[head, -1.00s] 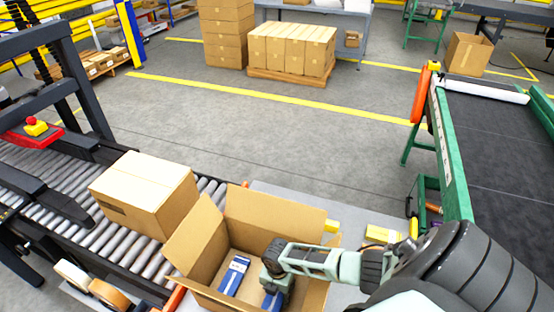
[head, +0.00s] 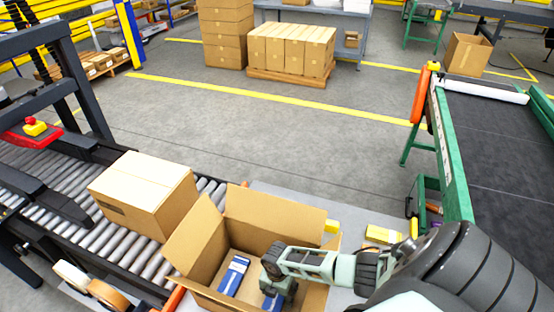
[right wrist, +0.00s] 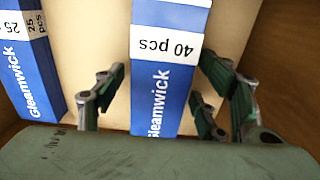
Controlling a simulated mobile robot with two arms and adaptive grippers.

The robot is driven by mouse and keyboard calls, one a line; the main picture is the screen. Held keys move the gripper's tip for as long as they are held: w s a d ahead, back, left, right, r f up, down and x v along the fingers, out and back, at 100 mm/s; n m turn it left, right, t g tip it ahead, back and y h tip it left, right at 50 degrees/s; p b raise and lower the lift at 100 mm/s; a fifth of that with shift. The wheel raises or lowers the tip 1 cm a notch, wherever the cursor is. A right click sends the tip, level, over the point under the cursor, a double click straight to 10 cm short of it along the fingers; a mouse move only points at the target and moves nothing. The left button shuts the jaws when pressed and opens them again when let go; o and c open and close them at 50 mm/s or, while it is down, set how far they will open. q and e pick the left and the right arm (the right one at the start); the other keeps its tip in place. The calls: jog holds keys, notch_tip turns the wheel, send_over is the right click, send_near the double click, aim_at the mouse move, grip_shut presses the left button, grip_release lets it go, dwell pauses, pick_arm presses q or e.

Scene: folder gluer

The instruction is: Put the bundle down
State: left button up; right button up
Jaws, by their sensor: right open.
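An open cardboard box (head: 275,212) stands at the bottom centre of the head view. Two blue-and-white bundles are in it. The left bundle (head: 234,276) lies clear of my gripper; it also shows at the left of the right wrist view (right wrist: 28,68). The other bundle (head: 272,302), marked "40 pcs" in the right wrist view (right wrist: 166,75), is partly hidden under my right gripper in the head view. My right gripper (right wrist: 158,105) is inside the box. Its fingers stand open on either side of this bundle, with gaps visible. My left gripper is not in view.
A closed carton (head: 146,194) sits on the roller conveyor (head: 75,190) left of the box. A yellow item (head: 383,234) lies on the grey table right of the box. A green-framed belt conveyor (head: 450,160) stands at the right.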

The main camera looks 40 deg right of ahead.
jog(key=shift+r, duration=0.1)
notch_tip(320, 180, up, 12)
jog(key=shift+p, duration=0.4)
jog(key=shift+w, duration=0.15)
dwell(0.4)
